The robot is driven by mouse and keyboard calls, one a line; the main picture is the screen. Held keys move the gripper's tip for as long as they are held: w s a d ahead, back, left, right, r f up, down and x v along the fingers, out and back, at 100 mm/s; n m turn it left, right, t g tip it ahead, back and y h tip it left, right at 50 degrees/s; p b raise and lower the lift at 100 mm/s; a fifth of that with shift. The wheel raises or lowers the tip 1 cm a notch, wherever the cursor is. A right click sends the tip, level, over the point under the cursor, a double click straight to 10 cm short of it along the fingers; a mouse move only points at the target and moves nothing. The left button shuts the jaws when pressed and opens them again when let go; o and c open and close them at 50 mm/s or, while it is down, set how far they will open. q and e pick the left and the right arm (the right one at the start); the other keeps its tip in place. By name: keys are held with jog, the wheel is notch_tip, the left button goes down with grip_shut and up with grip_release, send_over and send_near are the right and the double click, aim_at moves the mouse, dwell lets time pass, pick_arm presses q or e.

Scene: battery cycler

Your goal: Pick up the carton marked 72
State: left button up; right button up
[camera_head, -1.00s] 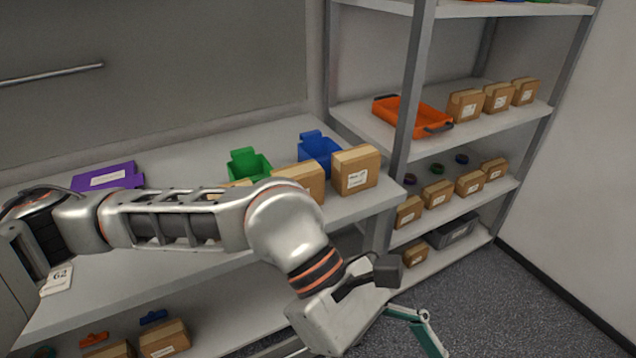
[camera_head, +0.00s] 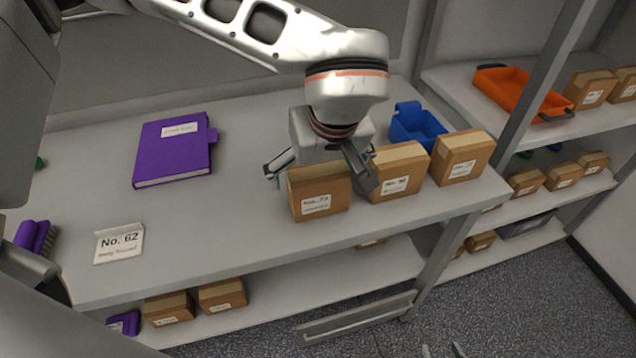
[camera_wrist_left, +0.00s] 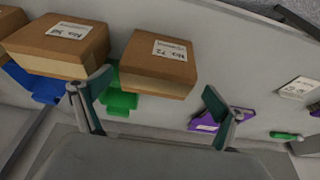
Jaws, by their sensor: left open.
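The carton marked 72 (camera_head: 318,192) is a brown box with a white label, standing at the bench's front edge, left end of a row of cartons. It also shows in the left wrist view (camera_wrist_left: 158,65), its label reading No. 72. My left gripper (camera_head: 320,172) comes down from above, just behind and over this carton. Its fingers are spread wide, one towards each side of the carton, and hold nothing. In the left wrist view the carton lies beyond and between the fingertips (camera_wrist_left: 152,105). Only the teal fingertips of my right gripper (camera_head: 442,350) show, apart, at the bottom edge.
Cartons marked 90 or similar (camera_head: 398,172) and another (camera_head: 460,158) stand close to the right. A blue bin (camera_head: 416,127) is behind them; a green bin (camera_wrist_left: 120,98) is behind carton 72. A purple binder (camera_head: 174,150) and a No. 62 sign (camera_head: 119,243) lie left.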

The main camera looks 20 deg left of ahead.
pick_arm(q)
jog(key=x, duration=0.6)
jog(key=shift+w+f, duration=0.3)
jog(key=shift+w, duration=0.15)
jog(key=shift+c, duration=0.4)
jog(key=c, duration=1.2)
